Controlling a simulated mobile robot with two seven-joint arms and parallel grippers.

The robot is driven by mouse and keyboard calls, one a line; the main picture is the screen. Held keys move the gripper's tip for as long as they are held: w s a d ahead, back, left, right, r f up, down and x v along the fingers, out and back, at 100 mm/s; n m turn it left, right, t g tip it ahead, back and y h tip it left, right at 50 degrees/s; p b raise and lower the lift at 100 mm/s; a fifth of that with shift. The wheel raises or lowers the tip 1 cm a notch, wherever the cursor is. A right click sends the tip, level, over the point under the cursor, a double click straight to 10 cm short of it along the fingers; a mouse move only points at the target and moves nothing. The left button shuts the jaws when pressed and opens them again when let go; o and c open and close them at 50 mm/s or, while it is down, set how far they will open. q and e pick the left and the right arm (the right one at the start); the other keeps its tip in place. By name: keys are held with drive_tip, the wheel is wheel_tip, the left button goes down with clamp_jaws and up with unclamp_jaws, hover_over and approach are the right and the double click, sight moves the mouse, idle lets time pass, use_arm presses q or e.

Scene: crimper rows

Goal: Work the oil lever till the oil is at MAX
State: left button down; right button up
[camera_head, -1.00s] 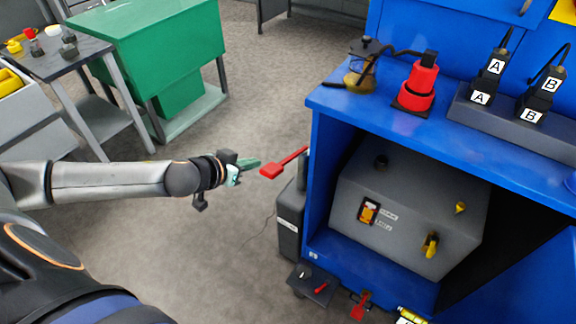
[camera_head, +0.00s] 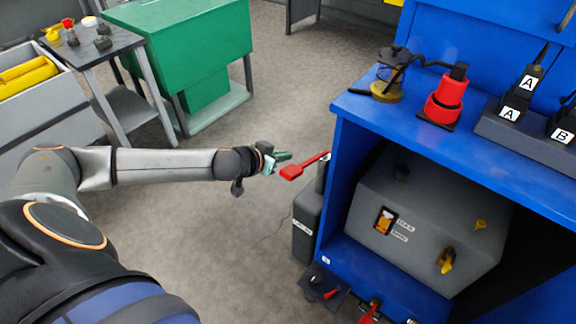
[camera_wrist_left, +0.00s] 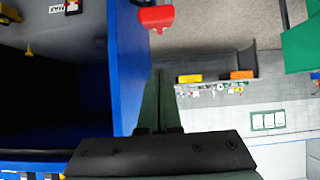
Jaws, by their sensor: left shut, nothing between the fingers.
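My right gripper is out of view.
The blue cabinet (camera_head: 345,180) stands close right of the lever, with a red tool (camera_head: 446,98) and an oil can (camera_head: 388,85) on top. A green cabinet (camera_head: 190,40) and a side table (camera_head: 85,65) stand behind. Floor left of the lever is clear.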

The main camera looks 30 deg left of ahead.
sight(288, 172)
use_arm(q)
drive_tip(key=x, duration=0.4)
drive_tip(key=shift+w, duration=0.2)
drive_tip(key=shift+s+a+f+b, duration=0.15)
drive_tip(key=shift+s+f, duration=0.25)
drive_tip(key=shift+f, duration=0.6)
drive_tip(key=shift+s+d+f+b, duration=0.1)
drive_tip(key=shift+s+f+b, duration=0.2)
drive_tip(key=shift+f, duration=0.7)
